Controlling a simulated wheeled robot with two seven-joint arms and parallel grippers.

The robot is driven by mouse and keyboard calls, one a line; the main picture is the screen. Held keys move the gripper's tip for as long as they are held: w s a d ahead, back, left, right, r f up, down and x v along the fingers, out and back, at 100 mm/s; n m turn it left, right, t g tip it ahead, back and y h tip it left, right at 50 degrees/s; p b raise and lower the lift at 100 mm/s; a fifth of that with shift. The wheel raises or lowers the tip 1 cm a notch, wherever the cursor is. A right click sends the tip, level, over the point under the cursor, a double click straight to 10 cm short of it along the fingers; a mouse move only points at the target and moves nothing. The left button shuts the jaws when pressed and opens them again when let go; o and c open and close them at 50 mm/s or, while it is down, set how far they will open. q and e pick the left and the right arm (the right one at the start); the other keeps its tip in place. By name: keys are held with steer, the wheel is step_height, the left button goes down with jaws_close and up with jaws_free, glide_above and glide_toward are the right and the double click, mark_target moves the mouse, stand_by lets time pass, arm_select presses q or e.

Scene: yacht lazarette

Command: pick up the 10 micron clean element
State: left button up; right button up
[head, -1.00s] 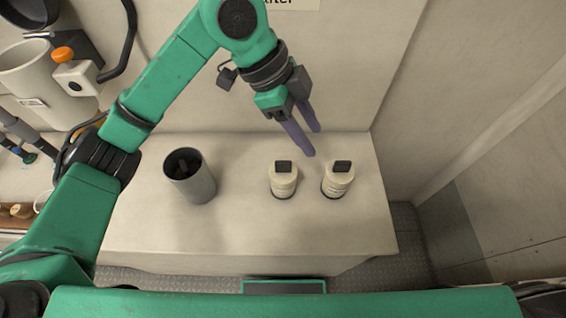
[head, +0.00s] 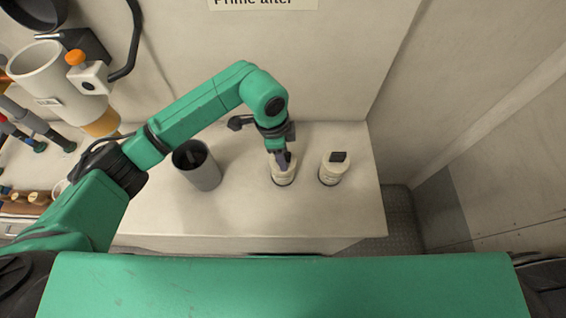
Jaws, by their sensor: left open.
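Two cream cylindrical elements with dark tops stand upright on the bench. My left gripper (head: 283,164) is open and points down at the top of the left element (head: 284,177), hiding its dark top. I cannot tell whether the fingers touch it. The right element (head: 333,171) stands apart to its right, with its dark top showing. The print on both is too small to read, so I cannot tell which is the 10 micron one. My right gripper is not in view.
A grey open canister (head: 203,175) with something dark inside stands left of the elements on the pale bench (head: 260,217). A white housing (head: 55,80) and hoses are on the wall at the left. The bench front is clear.

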arm_select(q)
jaws_close()
stand_by(1.4)
